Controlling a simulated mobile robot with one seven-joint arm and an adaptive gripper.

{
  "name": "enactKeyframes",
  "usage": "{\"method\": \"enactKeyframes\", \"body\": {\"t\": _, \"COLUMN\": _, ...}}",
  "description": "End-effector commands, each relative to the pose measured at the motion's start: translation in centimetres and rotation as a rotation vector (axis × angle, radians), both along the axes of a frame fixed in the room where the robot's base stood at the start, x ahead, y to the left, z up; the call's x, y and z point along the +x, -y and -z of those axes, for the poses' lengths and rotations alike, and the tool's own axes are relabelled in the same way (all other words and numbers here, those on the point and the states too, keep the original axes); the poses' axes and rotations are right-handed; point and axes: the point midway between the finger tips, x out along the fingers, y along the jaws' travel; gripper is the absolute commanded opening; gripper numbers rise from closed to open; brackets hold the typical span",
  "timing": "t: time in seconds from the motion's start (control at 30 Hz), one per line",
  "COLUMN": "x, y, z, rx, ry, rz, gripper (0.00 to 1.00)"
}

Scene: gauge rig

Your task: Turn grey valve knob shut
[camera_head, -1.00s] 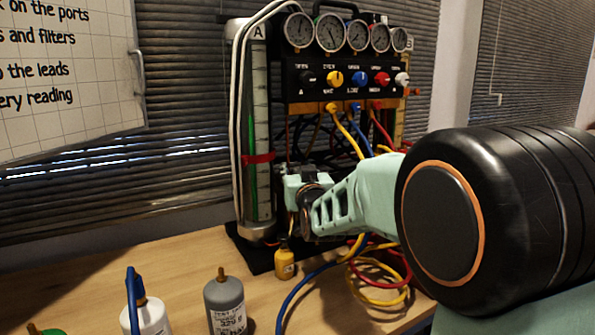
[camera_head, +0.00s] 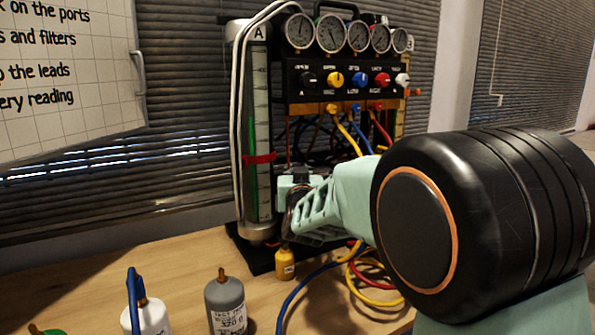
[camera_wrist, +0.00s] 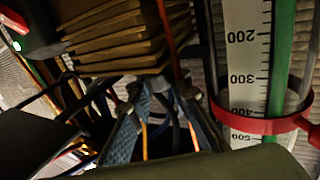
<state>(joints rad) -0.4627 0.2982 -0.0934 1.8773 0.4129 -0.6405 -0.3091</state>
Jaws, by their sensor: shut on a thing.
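My gripper (camera_head: 290,194) is low at the front of the gauge rig (camera_head: 350,97), just right of the clear cylinder marked A. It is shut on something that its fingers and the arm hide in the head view. In the wrist view the two blue-grey fingers (camera_wrist: 160,120) converge in front of dark fittings and hoses; the held thing does not show clearly there. I cannot make out a grey valve knob at the fingers. A pale knob (camera_head: 402,80) sits at the right end of the panel's knob row, well apart from my gripper.
The scaled cylinder (camera_head: 262,130) with its red clamp (camera_head: 259,159) stands close left of my gripper. A small yellow bottle (camera_head: 285,264) stands just below it. Hoses (camera_head: 375,290) coil on the table. Grey (camera_head: 226,304) and white (camera_head: 150,318) bottles stand in front.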

Motion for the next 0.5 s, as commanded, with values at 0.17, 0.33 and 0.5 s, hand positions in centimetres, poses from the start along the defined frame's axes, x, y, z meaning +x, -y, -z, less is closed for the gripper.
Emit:
{"method": "enactKeyframes", "body": {"t": 0.17, "x": -0.03, "y": -0.07, "z": -0.21, "rx": -0.001, "ry": 0.001, "rz": 0.021, "gripper": 0.0}}
{"method": "enactKeyframes", "body": {"t": 0.33, "x": -0.02, "y": -0.02, "z": -0.18, "rx": -0.002, "ry": 0.001, "rz": 0.023, "gripper": 0.0}}
{"method": "enactKeyframes", "body": {"t": 0.5, "x": -0.03, "y": -0.02, "z": -0.17, "rx": -0.001, "ry": 0.001, "rz": 0.022, "gripper": 0.23}}
